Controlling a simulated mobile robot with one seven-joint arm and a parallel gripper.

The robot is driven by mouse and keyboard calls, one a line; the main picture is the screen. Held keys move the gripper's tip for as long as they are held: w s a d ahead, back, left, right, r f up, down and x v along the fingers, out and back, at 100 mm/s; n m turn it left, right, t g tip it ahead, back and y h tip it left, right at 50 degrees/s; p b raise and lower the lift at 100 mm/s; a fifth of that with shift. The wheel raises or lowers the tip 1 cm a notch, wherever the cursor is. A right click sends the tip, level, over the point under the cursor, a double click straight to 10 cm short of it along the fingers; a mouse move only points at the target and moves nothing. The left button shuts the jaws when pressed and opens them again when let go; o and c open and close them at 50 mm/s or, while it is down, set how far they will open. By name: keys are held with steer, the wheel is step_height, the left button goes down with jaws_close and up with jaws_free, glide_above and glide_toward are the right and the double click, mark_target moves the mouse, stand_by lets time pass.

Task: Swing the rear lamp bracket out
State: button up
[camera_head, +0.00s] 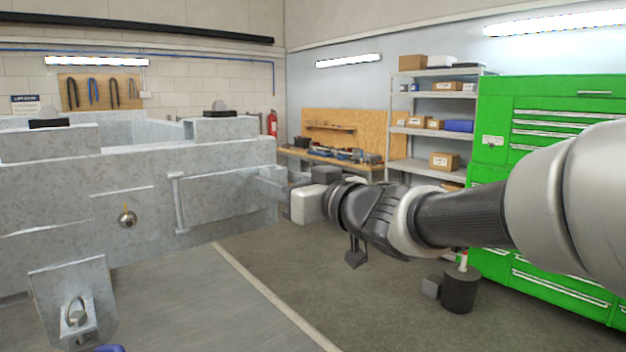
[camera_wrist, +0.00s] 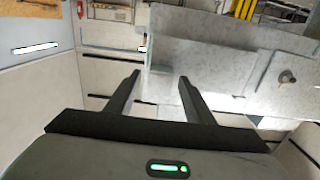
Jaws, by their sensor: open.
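The grey galvanised trailer frame (camera_head: 130,170) fills the left of the head view. A flat plate (camera_head: 228,194), which looks like the rear lamp bracket, lies along its side beside a vertical rod (camera_head: 179,203). My gripper (camera_head: 284,188) is at the right end of this plate, its fingers pointing left. In the wrist view my gripper (camera_wrist: 159,77) is open, with its two dark fingers apart. A grey metal panel (camera_wrist: 205,65) shows just beyond and between the fingertips. I cannot tell whether either finger touches it.
A round knob (camera_head: 127,220) sticks out of the frame, and a tilted plate with a ring (camera_head: 75,312) stands at front left. A green tool cabinet (camera_head: 560,270), shelves (camera_head: 425,165) and a black canister (camera_head: 459,291) stand right. The floor (camera_head: 270,270) below my gripper is clear.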

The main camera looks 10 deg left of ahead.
steer(key=shift+w+a, duration=0.4)
steer(key=shift+a, duration=0.1)
jaws_close()
steer(key=shift+d, duration=0.15)
